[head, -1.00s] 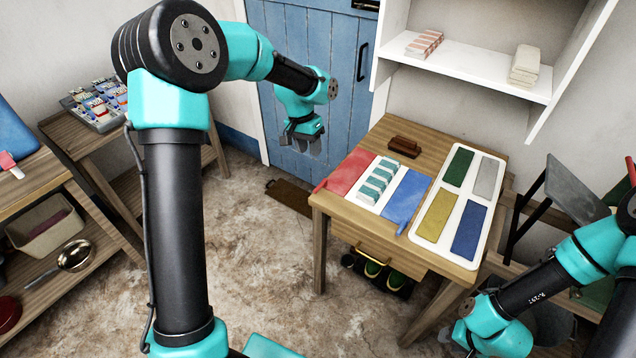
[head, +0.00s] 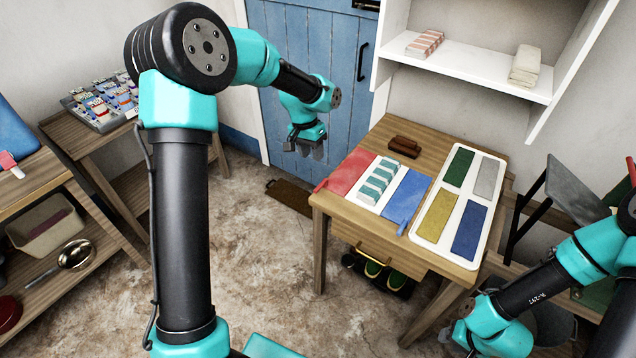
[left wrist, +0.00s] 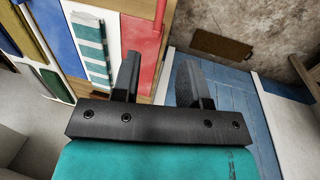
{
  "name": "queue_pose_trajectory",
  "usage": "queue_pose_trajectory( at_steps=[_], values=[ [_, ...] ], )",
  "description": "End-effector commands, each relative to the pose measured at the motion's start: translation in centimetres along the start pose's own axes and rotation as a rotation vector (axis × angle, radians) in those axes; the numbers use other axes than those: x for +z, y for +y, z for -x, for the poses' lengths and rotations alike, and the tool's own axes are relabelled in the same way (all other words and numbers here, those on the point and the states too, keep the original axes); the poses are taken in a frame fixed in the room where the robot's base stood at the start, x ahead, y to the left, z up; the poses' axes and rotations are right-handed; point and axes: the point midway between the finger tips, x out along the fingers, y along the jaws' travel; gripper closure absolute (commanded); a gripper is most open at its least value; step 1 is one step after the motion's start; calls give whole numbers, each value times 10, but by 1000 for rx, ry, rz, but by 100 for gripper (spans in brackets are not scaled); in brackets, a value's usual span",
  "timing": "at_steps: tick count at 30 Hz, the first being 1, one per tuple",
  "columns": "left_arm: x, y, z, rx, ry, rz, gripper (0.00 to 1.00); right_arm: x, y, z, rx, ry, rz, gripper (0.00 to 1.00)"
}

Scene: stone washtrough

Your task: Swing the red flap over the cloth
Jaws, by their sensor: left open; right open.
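The red flap (head: 350,172) lies flat and open on the left side of a white board on the wooden table. A teal-and-white striped cloth (head: 377,180) lies on the board's white middle. A blue flap (head: 407,196) lies open on its right. In the left wrist view the red flap (left wrist: 143,45) and the striped cloth (left wrist: 92,48) show beyond the fingers. My left gripper (head: 304,150) is open and empty, in the air left of the table and apart from the red flap. My right gripper (head: 462,345) is low at the lower right, its fingers mostly hidden.
A white tray (head: 418,232) with green, grey, yellow and blue panels lies right of the board. A brown block (head: 404,147) sits behind it. A white shelf (head: 470,66) hangs above the back of the table. A blue door (head: 300,60) stands behind my left gripper.

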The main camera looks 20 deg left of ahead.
Motion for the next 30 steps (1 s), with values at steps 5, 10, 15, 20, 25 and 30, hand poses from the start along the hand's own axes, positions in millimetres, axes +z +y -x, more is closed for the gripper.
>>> queue_pose_trajectory(
  at_steps=[5,10,15,20,25,30],
  values=[
    [1,0,-32,0,-4,-1,60,0,0,0,0,0,0,60],
    [1,0,-61,1,-4,0,60,0,0,0,0,0,0,60],
    [1,0,-90,0,-4,-1,60,0,0,0,0,0,0,60],
    [0,0,-110,0,-2,-1,60,0,0,0,0,0,0,60],
    [0,0,-119,0,0,0,60,0,0,0,0,0,0,60],
    [0,0,-120,0,0,0,60,0,0,0,0,0,0,60]
  ],
)
